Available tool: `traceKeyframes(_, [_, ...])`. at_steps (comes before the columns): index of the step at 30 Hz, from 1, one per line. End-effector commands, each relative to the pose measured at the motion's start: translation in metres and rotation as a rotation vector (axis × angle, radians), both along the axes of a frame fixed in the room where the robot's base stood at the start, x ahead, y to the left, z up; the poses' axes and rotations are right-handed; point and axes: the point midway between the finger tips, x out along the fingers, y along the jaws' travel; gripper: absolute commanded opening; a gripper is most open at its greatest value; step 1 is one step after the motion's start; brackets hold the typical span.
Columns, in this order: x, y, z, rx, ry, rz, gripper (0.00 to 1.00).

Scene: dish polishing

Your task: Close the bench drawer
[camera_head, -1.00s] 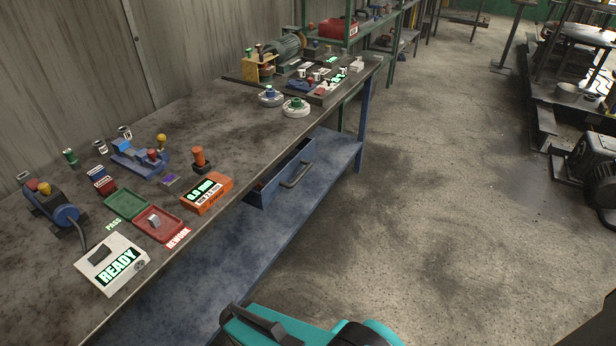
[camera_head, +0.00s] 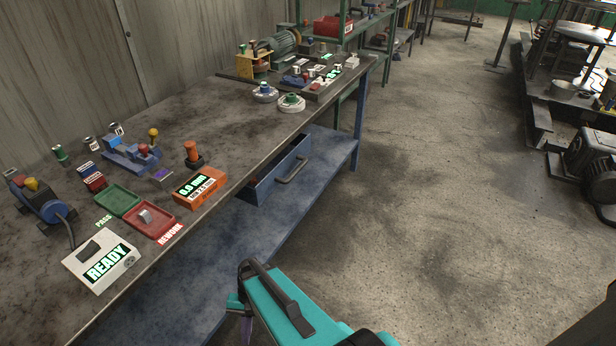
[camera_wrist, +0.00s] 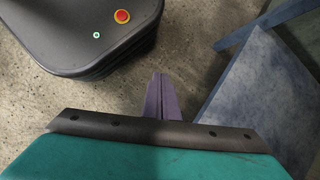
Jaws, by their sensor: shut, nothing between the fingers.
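The blue bench drawer (camera_head: 262,187) sticks out from under the front edge of the workbench (camera_head: 196,112). Its open top shows, and a grey bar handle (camera_head: 292,170) is on its front. My gripper (camera_head: 246,330) is low in the head view, in front of the bench and well apart from the drawer, on the near side of it. The teal wrist hides part of it. In the wrist view its purple fingers (camera_wrist: 160,92) are together and empty, over the floor. The drawer is not identifiable in the wrist view.
A blue lower shelf (camera_head: 325,150) runs under the bench; a blue panel (camera_wrist: 262,95) is at the right of the wrist view. Trays, an orange gauge (camera_head: 200,188) and a white READY box (camera_head: 101,262) stand near the bench edge. The floor (camera_head: 440,200) right of the bench is clear.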

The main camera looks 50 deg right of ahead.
Motion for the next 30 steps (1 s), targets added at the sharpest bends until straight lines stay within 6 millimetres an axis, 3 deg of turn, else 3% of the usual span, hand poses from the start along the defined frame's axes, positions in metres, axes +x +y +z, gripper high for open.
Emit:
traceKeyframes(6, [0.054,-0.045,0.011,0.069,-0.02,-0.325,0.0])
traceKeyframes(15, [0.113,-0.126,0.046,0.199,-0.043,-0.742,0.0])
traceKeyframes(24, [0.149,-0.23,0.095,0.367,-0.067,-1.117,0.0])
traceKeyframes(30, [0.155,-0.309,0.135,0.503,-0.086,-1.341,0.0])
